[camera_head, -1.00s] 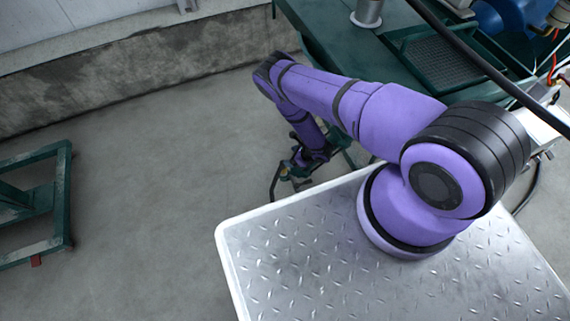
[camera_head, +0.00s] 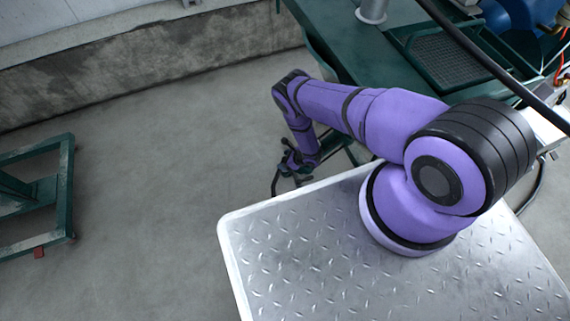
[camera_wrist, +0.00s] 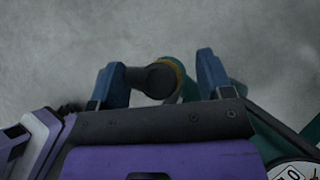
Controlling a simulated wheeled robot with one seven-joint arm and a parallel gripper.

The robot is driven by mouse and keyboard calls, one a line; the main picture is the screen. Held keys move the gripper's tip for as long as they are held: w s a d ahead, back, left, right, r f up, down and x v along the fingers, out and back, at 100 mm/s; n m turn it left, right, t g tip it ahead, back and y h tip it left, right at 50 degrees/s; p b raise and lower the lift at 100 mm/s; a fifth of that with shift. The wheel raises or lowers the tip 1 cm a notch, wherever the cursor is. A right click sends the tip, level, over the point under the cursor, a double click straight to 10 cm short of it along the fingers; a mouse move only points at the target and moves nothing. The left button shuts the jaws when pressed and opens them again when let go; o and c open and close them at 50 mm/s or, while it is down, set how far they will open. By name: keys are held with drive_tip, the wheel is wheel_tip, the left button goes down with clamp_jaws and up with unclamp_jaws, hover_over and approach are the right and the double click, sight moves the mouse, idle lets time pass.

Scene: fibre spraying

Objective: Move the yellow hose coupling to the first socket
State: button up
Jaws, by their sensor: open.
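My gripper (camera_wrist: 161,80) is open, with its two blue fingers apart in the wrist view. No socket can be made out.
A green bench (camera_head: 350,55) with a mesh tray (camera_head: 445,60) stands at the upper right. A green metal frame (camera_head: 60,190) stands on the floor at left. A concrete ledge (camera_head: 130,75) runs along the back. Grey floor between is clear.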

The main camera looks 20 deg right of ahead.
drive_tip(key=shift+x, duration=0.95)
drive_tip(key=c, duration=1.1)
drive_tip(key=shift+r, duration=0.1)
